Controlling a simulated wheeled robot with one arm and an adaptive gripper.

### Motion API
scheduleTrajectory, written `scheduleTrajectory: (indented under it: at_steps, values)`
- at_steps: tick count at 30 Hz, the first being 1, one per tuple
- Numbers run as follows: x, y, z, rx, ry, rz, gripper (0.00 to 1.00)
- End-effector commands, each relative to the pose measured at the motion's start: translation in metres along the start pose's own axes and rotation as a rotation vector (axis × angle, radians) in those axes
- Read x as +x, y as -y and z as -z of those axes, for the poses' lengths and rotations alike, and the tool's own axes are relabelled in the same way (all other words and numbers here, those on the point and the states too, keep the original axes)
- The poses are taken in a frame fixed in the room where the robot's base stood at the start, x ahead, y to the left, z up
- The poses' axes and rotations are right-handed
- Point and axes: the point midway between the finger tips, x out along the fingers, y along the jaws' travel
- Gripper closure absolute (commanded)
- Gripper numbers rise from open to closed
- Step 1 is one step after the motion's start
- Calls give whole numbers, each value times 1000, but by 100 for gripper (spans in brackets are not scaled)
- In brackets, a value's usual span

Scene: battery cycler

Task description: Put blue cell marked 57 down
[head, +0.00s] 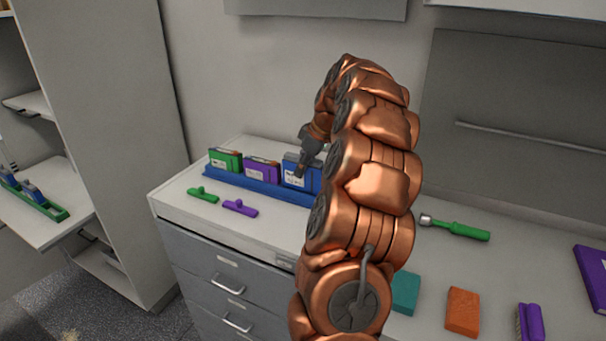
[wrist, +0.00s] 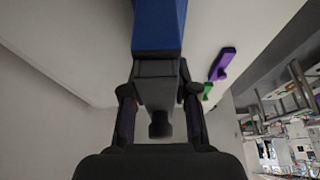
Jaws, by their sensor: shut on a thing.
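The blue cell (head: 291,173) has a white label, too small to read, and stands upright at the blue rack (head: 240,184) on the counter, right of a purple cell. I cannot tell whether it is fully seated. My gripper (head: 303,164) is at the top of the blue cell, partly hidden by my arm. In the wrist view, my gripper (wrist: 158,98) is shut on a grey part joined to the blue cell (wrist: 158,28). My arm hides the rack's right end.
A green cell (head: 225,160) and a purple cell (head: 262,171) stand in the rack. Small green (head: 203,195) and purple (head: 240,208) clips lie in front. A green-handled tool (head: 455,229), a teal block (head: 405,293) and an orange block (head: 462,311) lie to the right.

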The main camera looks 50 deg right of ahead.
Motion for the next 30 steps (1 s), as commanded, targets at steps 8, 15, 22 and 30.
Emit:
scheduleTrajectory:
  at_steps: [8, 15, 22, 30]
  values:
    - [26, 3, -11, -1, 8, 11, 100]
    - [30, 4, -13, -1, 11, 15, 67]
    - [27, 2, -12, 0, 8, 10, 46]
    - [25, 1, -11, 0, 6, 6, 46]
